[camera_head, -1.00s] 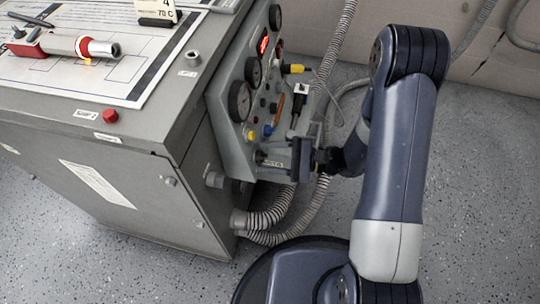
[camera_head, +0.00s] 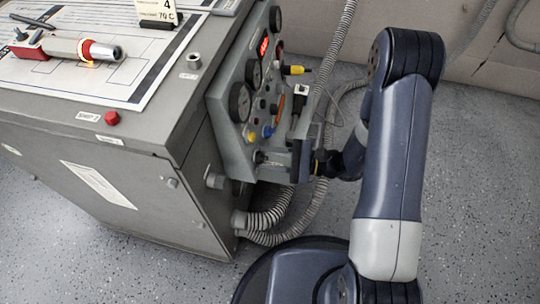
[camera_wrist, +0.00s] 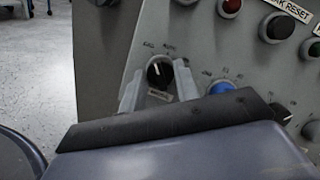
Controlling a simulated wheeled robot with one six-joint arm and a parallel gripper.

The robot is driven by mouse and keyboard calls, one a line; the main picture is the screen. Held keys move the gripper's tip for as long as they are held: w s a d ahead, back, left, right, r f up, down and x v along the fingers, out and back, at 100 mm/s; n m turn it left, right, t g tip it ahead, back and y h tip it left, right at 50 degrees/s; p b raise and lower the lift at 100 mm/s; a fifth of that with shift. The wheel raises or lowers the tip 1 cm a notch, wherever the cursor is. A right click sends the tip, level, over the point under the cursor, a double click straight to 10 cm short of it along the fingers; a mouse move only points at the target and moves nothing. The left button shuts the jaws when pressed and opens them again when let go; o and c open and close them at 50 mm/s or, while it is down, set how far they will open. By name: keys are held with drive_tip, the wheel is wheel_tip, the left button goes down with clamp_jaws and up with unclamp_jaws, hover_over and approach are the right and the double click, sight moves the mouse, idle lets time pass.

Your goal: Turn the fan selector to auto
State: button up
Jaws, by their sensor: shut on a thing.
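The fan selector (camera_wrist: 160,72) is a small black knob with a pale pointer mark on the grey panel, in the wrist view. Small printed labels stand above it and a label plate sits below it; the print is too small to read surely. The pale mark seems to point up and slightly left. My gripper (camera_wrist: 158,83) has its two grey fingers on either side of the knob, shut on it. In the head view my gripper (camera_head: 272,159) is at the lower part of the panel, and the knob is hidden there.
A blue knob (camera_wrist: 221,88) and another black knob (camera_wrist: 281,114) sit close to the right on the panel (camera_wrist: 205,40). Red and black buttons are above. Ribbed hoses (camera_head: 268,219) hang below the panel. Open floor (camera_head: 480,190) lies to the right.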

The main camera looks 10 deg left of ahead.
drive_tip(key=m+t+p, duration=0.1)
drive_tip(key=m, duration=0.3)
drive_tip(key=shift+s+m, duration=0.1)
drive_tip(key=shift+m, duration=0.3)
drive_tip(key=shift+m+t+y+p, duration=0.3)
drive_tip(key=shift+m+t+p, duration=0.45)
drive_tip(key=shift+m, duration=1.05)
drive_tip(key=o, duration=1)
drive_tip(key=shift+c, duration=0.2)
drive_tip(key=shift+d, duration=0.1)
drive_tip(key=d+p, duration=0.1)
drive_tip(key=d, duration=0.9)
drive_tip(key=shift+s+d+f, duration=0.3)
drive_tip(key=shift+s+f, duration=0.15)
drive_tip(key=shift+a, duration=0.1)
